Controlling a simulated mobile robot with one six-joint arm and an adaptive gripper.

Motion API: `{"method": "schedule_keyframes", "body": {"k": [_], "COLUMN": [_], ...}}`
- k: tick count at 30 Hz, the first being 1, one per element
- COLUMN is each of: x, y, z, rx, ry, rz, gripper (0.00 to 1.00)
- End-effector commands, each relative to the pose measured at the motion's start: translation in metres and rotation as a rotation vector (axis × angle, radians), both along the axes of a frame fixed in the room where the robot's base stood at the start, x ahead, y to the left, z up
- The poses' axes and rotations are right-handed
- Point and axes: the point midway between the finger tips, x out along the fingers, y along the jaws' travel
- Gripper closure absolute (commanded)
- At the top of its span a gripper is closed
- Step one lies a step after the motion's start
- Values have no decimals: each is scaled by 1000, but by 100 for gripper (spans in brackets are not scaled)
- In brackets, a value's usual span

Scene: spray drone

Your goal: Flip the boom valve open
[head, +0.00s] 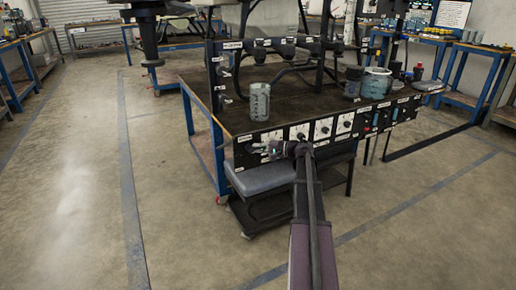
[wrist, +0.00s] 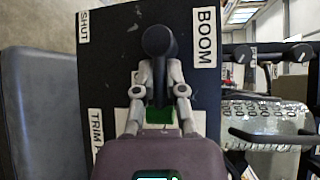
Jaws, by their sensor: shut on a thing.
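The boom valve's dark handle (wrist: 159,45) shows in the wrist view on a black panel plate, beside the white BOOM label (wrist: 205,37). A SHUT label (wrist: 84,27) is at the upper left. A green patch (wrist: 158,116) shows between my gripper's fingers. My gripper (wrist: 159,66) has its grey fingers on either side of the handle and is shut on it. There my gripper and arm hide most of the valve.
The panel carries several dials and switches to the right. A clear patterned jar (head: 260,102) stands on the bench (head: 215,75) just above the panel. A grey padded stool (head: 262,178) is close below my gripper. Open floor (head: 70,170) lies to the left.

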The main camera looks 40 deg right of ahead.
Motion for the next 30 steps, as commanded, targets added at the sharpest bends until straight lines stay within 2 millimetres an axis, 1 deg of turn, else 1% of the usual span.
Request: {"method": "schedule_keyframes", "body": {"k": [2,3,5,6,20,30], "x": [0,0,0,0,0,0], "y": [2,2,2,2,1,0], "z": [0,0,0,0,-1,-6], "rx": [0,0,0,0,5,87], "ry": [0,0,0,-1,-2,-13], "rz": [5,5,5,4,2,1], "gripper": [100,80,62,50,50,50]}}
